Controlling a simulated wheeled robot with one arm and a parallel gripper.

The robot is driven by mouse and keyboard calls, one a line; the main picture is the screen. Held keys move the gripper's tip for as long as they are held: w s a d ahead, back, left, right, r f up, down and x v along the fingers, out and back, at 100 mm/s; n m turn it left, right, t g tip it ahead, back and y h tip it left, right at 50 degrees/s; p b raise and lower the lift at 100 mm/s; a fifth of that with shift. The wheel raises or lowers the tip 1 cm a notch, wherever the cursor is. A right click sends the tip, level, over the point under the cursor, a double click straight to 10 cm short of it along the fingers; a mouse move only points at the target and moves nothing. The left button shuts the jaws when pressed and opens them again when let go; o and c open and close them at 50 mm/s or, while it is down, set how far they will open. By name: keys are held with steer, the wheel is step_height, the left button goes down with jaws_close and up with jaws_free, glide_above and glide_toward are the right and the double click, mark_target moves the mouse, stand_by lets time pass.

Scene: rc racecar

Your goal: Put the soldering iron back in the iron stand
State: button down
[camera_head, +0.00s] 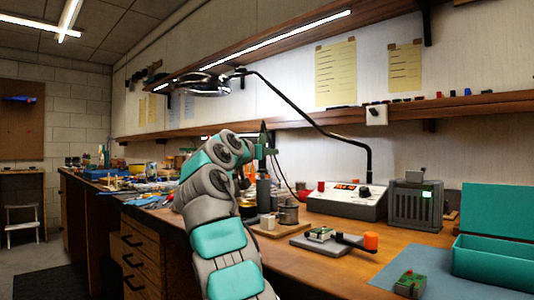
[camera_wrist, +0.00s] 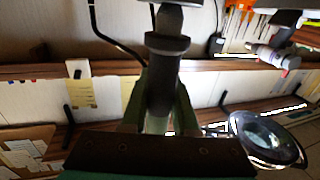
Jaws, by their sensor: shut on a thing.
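My gripper (camera_head: 268,150) is shut on the soldering iron (camera_head: 263,132) above the bench. The iron looks upright, and its dark upper end shows above the fingers. In the wrist view, the iron's dark round body (camera_wrist: 160,90) with a wider collar lies between the green fingers of my gripper (camera_wrist: 158,108). A dark grey upright cylinder (camera_head: 263,192) shows just below my gripper; I cannot tell whether it is part of the iron or of the iron stand. The iron's tip cannot be made out.
A small metal pot (camera_head: 289,214) and a pale block (camera_head: 268,222) sit on a wooden base below. A control unit (camera_head: 345,202) stands to the right. A clamped circuit board (camera_head: 320,234) lies in front. The lamp arm (camera_head: 310,118) and shelf (camera_head: 400,110) are behind.

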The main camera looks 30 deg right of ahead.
steer(key=shift+d+f+b, duration=0.2)
steer(key=shift+f+b, duration=0.35)
steer(key=shift+f, duration=0.25)
steer(key=shift+c, duration=1)
jaws_free()
steer(key=shift+d, duration=0.1)
steer(key=shift+s, duration=0.1)
steer(key=s+a+r+b, duration=0.1)
steer(key=s+a+r, duration=0.1)
steer(key=a, duration=0.4)
steer(key=shift+s, duration=0.9)
steer(key=shift+r, duration=0.1)
